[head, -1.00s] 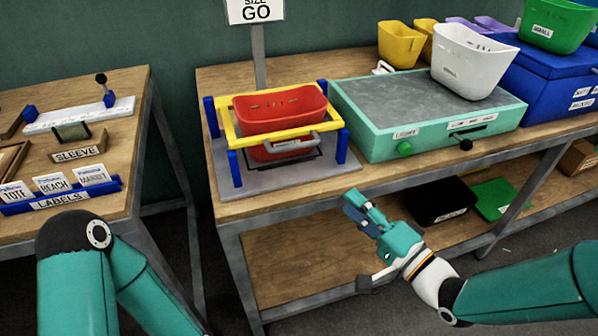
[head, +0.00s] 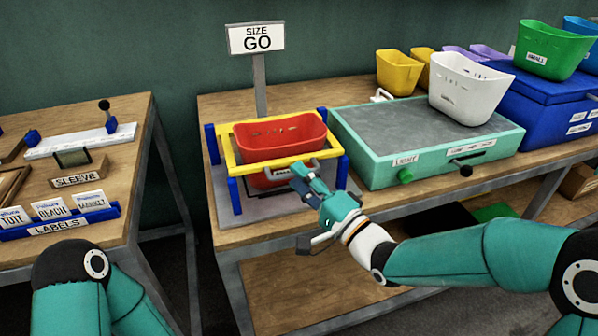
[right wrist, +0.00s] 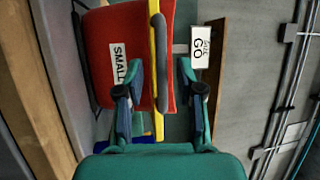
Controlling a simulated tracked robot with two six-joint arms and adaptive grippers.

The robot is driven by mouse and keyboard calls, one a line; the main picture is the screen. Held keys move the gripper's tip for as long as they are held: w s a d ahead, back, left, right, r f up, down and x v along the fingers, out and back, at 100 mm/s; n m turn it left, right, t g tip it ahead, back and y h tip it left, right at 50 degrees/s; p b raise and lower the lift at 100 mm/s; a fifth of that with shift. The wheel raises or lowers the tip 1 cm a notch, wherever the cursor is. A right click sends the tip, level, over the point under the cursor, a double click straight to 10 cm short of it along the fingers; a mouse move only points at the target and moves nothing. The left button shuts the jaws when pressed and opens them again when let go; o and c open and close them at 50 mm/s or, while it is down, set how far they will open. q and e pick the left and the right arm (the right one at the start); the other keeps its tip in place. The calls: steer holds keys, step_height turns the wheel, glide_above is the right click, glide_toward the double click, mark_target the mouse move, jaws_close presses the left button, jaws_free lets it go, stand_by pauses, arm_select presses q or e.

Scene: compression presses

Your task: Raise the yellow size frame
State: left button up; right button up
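The yellow size frame (head: 228,150) sits on blue corner posts over a grey base, around a red bin (head: 280,133). A grey handle shows on its front bar. In the right wrist view the frame (right wrist: 159,125) is a thin upright bar with the grey handle (right wrist: 157,60) along it, beside the red bin (right wrist: 104,60) labelled SMALL. My right gripper (head: 302,178) is at the front of the frame, near the handle. In the wrist view its fingers (right wrist: 161,80) are apart, with the bar and handle lined up between them; contact cannot be told. My left gripper is out of view.
A green-edged box (head: 400,115) with a grey top stands right of the frame, with a white bin (head: 466,90) on it. A SIZE GO sign (head: 257,39) stands behind. Left is another table with a blue LABELS rack (head: 60,228).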

steer(key=shift+x, duration=1.05)
jaws_close()
steer(key=shift+f, duration=0.1)
